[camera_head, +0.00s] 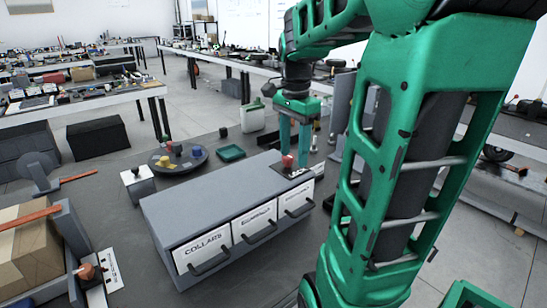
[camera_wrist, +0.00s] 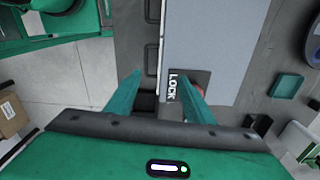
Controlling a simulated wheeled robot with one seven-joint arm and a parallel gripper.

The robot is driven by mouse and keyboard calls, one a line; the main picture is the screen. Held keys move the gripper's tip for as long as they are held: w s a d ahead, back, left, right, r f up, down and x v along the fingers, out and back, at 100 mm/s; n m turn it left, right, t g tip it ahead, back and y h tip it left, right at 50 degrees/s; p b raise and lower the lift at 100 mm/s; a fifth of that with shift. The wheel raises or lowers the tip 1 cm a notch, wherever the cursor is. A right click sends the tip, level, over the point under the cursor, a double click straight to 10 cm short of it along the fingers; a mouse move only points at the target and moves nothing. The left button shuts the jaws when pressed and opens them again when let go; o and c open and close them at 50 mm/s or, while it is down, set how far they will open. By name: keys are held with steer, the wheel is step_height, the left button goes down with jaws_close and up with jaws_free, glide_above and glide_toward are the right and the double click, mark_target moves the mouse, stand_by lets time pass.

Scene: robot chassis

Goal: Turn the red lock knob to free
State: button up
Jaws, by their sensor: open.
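The red lock knob (camera_head: 287,162) stands on a dark plate at the right end of the grey drawer cabinet's top (camera_head: 215,187). A white LOCK label (camera_wrist: 173,87) lies beside it in the wrist view. Only a sliver of the knob (camera_wrist: 201,91) shows there, past the right finger. My gripper (camera_head: 295,155) points down over this end of the cabinet with its fingers apart and empty. In the wrist view the gripper (camera_wrist: 160,75) has the label between its fingers, and the knob is mostly hidden behind the right finger.
The cabinet has labelled drawers with black handles (camera_head: 262,232). A round dark tray (camera_head: 178,158) with coloured pieces, a green tray (camera_head: 231,153) and a pale canister (camera_head: 252,116) stand behind it. An orange-brown knob (camera_head: 87,271) with a label is at front left.

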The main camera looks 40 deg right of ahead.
mark_target(288, 156)
steer(key=w+d+r+m, duration=0.3)
steer(key=w+d+m, duration=0.3)
steer(key=w+m, duration=0.2)
step_height(288, 156, down, 11)
steer(key=shift+s+r, duration=0.15)
steer(key=shift+r, duration=0.05)
steer(key=shift+c, duration=0.2)
